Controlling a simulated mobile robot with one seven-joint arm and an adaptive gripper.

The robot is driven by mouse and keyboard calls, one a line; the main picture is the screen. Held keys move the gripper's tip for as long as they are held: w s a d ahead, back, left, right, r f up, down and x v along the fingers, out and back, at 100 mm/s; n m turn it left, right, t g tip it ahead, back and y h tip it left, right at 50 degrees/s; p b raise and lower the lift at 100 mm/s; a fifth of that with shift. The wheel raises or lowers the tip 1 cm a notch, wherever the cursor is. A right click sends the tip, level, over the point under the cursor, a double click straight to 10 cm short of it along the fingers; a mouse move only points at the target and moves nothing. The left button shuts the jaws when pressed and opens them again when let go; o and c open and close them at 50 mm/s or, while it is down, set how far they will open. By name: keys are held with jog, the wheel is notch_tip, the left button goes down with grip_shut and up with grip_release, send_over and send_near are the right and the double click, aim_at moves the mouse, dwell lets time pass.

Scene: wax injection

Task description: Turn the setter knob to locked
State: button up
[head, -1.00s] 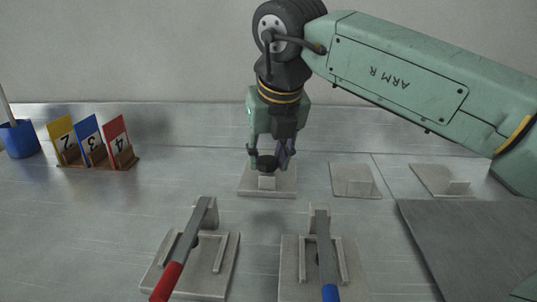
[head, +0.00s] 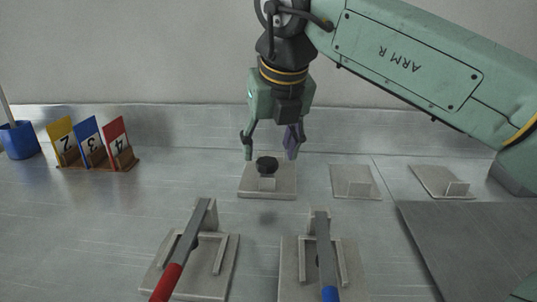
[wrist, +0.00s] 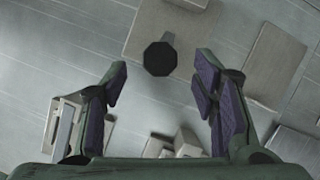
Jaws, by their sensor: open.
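The setter knob is a black, roughly eight-sided knob (head: 266,164) on a small block over a square grey plate (head: 267,190) at the middle back of the bench. In the wrist view the knob (wrist: 160,58) shows from above, ahead of and between the fingers, touching neither. My gripper (head: 272,146) is open and empty just above the knob in the head view. Its purple-padded fingers are spread wide in the wrist view (wrist: 160,85). No lock marking on the knob or plate can be made out.
Two levers, one with a red handle (head: 166,282) and one with a blue handle (head: 330,293), stand in front. Two more plates (head: 355,188) (head: 430,180) lie to the right. Numbered cards (head: 90,145) and a blue cup (head: 19,140) stand at left.

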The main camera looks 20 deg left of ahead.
jog(key=v, duration=0.8)
jog(key=shift+d+r, duration=0.15)
jog(key=shift+r, duration=0.2)
jog(key=shift+s, duration=0.1)
